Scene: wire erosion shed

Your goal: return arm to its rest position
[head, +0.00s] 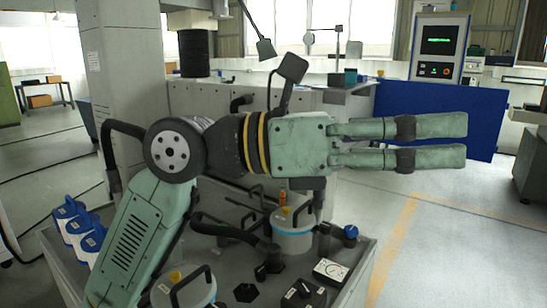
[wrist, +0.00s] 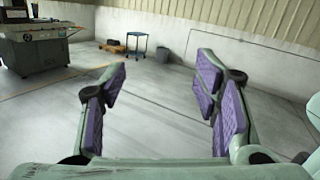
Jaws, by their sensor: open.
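My gripper (head: 465,141) is at the end of my pale green arm, stretched out to the right in the head view. Its two long fingers lie parallel with a narrow gap between them as seen from this side. In the wrist view my gripper (wrist: 160,80) shows purple ridged pads standing wide apart. Nothing is between them, only floor behind. My arm rises from the lower left, bends at a round dark joint and runs level above a grey worktop (head: 348,292). The arm hides part of the worktop and the things behind it.
Lidded white pots (head: 293,240), blue-and-white containers (head: 75,225), a dial gauge (head: 331,271) and dark knobs crowd the worktop below my arm. A blue panel (head: 480,110) stands behind the fingers. The wrist view shows open floor (wrist: 150,110), a blue trolley (wrist: 137,42) and a machine (wrist: 35,40).

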